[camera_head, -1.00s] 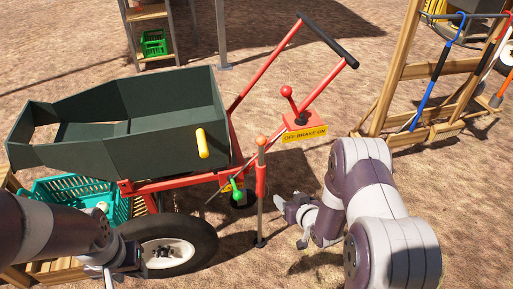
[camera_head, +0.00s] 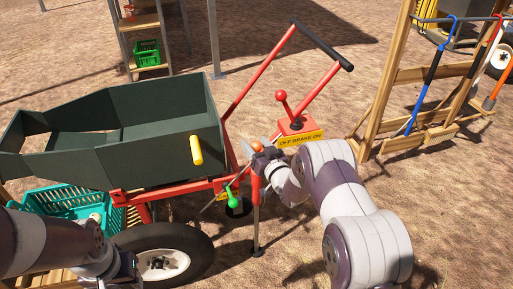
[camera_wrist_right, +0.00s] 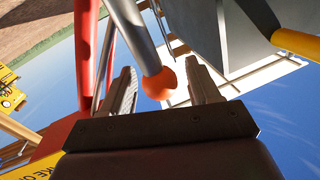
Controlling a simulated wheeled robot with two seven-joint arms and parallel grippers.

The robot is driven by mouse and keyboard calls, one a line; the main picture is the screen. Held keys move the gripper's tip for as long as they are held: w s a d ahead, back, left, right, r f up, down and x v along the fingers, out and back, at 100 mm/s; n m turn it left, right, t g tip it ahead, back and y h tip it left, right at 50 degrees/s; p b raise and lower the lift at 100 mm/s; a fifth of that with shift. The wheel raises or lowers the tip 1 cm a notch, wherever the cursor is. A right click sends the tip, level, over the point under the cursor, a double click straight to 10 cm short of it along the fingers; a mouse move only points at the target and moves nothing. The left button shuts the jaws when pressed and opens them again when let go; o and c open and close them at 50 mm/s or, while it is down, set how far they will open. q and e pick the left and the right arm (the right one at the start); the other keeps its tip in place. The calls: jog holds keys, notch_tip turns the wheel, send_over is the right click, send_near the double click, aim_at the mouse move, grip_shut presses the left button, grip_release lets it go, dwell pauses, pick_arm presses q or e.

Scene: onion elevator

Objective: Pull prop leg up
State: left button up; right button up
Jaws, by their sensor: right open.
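The prop leg (camera_head: 256,222) is a thin grey rod standing upright, its foot on the ground, in a red sleeve on the cart. Its orange ball knob (camera_head: 257,147) is at the top, partly covered by my right gripper (camera_head: 264,153). In the right wrist view, the knob (camera_wrist_right: 159,84) and grey rod (camera_wrist_right: 135,30) show between the two open fingers of that gripper (camera_wrist_right: 162,72), with gaps on both sides. My left gripper (camera_head: 118,272) is low at the left by the wheel; its fingers are not clear.
The cart has a green hopper (camera_head: 130,158) with a yellow handle (camera_head: 196,150), a black tyre (camera_head: 195,262), and a red brake lever (camera_head: 282,98) above a yellow sign (camera_head: 301,139). A teal crate (camera_head: 65,203) sits below the hopper. A wooden tool rack (camera_head: 385,110) stands at right.

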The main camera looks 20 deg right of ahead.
grip_shut()
notch_tip(320, 180, up, 13)
jog(key=p, duration=0.8)
jog(key=shift+f, duration=0.2)
jog(key=shift+w+r, duration=0.1)
grip_release()
